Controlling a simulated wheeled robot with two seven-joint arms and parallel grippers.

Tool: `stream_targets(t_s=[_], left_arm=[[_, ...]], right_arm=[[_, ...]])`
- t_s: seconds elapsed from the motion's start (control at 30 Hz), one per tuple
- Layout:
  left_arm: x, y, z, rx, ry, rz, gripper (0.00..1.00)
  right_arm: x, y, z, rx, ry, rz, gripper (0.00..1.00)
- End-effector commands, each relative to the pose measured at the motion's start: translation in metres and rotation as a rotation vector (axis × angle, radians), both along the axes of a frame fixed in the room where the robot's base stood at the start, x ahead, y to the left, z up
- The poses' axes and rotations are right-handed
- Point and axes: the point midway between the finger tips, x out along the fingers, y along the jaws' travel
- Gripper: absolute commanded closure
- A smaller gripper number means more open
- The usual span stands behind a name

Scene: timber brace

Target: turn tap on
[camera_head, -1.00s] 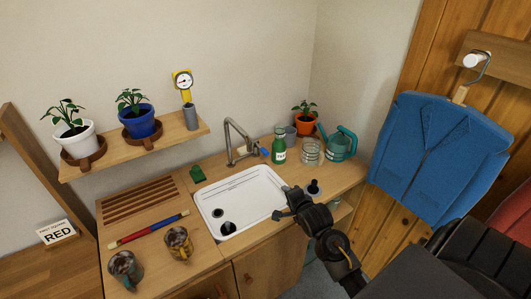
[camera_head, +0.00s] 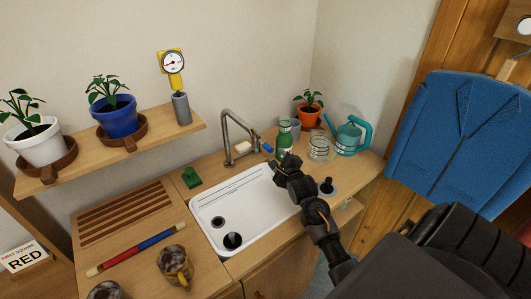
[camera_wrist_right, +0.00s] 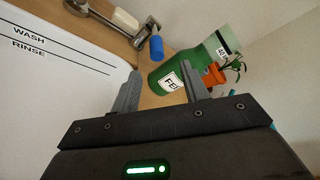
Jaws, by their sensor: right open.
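The grey metal tap (camera_head: 227,134) stands behind the white sink (camera_head: 232,205), its spout arched over the basin. Its blue-tipped lever (camera_head: 267,147) sticks out to the right of the tap base. My right gripper (camera_head: 286,160) is over the sink's back right corner, a little short of the lever and partly covering the green bottle. In the right wrist view the open, empty jaws (camera_wrist_right: 158,86) point toward the blue lever tip (camera_wrist_right: 156,46), which lies beyond them and apart from them. My left gripper is out of view.
A green bottle (camera_wrist_right: 187,78) stands close beyond the right finger. A glass jar (camera_head: 320,147), a teal watering can (camera_head: 350,137) and an orange plant pot (camera_head: 308,115) stand further right. A cream block (camera_head: 243,148) is by the tap. A shelf (camera_head: 80,165) with plants overhangs the left.

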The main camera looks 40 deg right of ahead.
Motion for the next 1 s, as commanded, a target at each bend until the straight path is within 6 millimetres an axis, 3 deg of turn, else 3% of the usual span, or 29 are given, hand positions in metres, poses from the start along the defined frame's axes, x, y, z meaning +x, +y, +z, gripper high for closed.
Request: stream_targets(t_s=[0.1,0.37,0.8,1.0], left_arm=[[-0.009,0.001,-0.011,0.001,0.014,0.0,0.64],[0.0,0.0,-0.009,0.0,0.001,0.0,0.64],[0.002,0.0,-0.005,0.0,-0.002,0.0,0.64],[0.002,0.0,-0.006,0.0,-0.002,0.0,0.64]], right_arm=[[-0.002,-0.002,-0.011,0.0,0.0,-0.004,0.55],[0.002,-0.008,-0.01,-0.001,0.0,-0.009,0.55],[0.072,-0.033,-0.026,-0.002,0.001,-0.008,0.55],[0.091,-0.039,-0.031,0.0,0.001,-0.007,0.55]])
